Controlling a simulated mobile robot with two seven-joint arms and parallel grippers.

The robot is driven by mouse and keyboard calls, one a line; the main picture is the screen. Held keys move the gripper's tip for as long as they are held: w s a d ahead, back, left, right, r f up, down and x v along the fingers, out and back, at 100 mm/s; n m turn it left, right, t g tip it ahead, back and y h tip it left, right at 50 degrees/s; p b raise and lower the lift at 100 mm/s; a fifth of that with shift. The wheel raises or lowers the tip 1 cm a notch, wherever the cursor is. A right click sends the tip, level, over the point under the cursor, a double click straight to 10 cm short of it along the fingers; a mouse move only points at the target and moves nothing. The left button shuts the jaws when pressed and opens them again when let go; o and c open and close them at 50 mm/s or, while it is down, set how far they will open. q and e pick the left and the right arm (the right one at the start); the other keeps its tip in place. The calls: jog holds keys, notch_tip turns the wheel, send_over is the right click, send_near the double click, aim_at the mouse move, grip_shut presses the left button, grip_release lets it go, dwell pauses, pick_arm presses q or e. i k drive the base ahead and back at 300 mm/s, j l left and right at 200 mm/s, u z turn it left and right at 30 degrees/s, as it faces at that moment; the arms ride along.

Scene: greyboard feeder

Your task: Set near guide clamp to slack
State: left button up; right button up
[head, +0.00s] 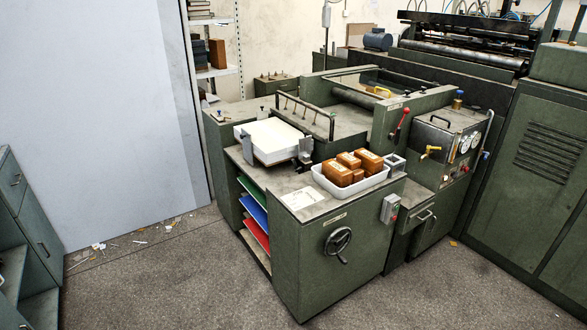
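A green feeder machine (330,215) stands in the middle of the head view. A stack of white board (268,137) lies on its left top. A small grey metal guide bracket (305,147) stands at the stack's right near corner, with dark parts low beside it. This may be the near guide and its clamp; the clamp's setting is too small to tell. Neither of my grippers is in view.
A white tray of brown blocks (352,167) sits right of the bracket. A red-knobbed lever (403,122), a control box (390,208) and a handwheel (338,242) are on the machine. Scraps litter the floor at left. The front floor (190,280) is clear.

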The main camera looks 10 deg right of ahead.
aim_at(296, 170)
jog(key=i+z, duration=0.15)
jog(key=z, duration=0.55)
jog(key=i+j+z, duration=0.6)
jog(key=i+j, duration=0.65)
